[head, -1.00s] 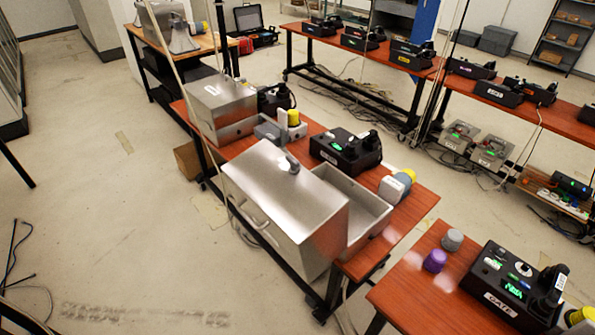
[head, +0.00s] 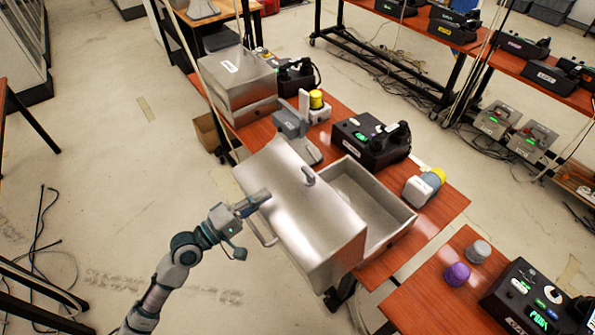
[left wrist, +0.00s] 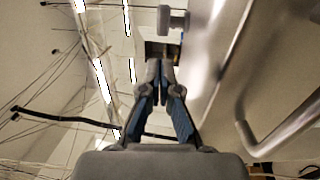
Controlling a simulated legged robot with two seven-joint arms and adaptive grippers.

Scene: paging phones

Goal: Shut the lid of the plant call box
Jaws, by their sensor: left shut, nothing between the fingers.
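The metal plant call box stands on the near red-brown table with its lid open. Its open tray-like body (head: 378,202) is on the table, and its brushed steel lid (head: 310,225) is swung out to the left, past the table's edge. A bar handle (head: 264,228) is on the lid's left side and also shows in the left wrist view (left wrist: 250,145). My left gripper (head: 265,196) is shut and empty at the lid's left upper side, by the handle; contact cannot be told. Its blue-padded fingers (left wrist: 160,75) are together. My right gripper is not in view.
A second, closed metal box (head: 235,80) stands farther back on the table. A black phone (head: 370,138), a grey device (head: 297,135) and a yellow-capped device (head: 424,187) are near the open body. Purple (head: 456,274) and grey (head: 479,251) knobs sit on the right table.

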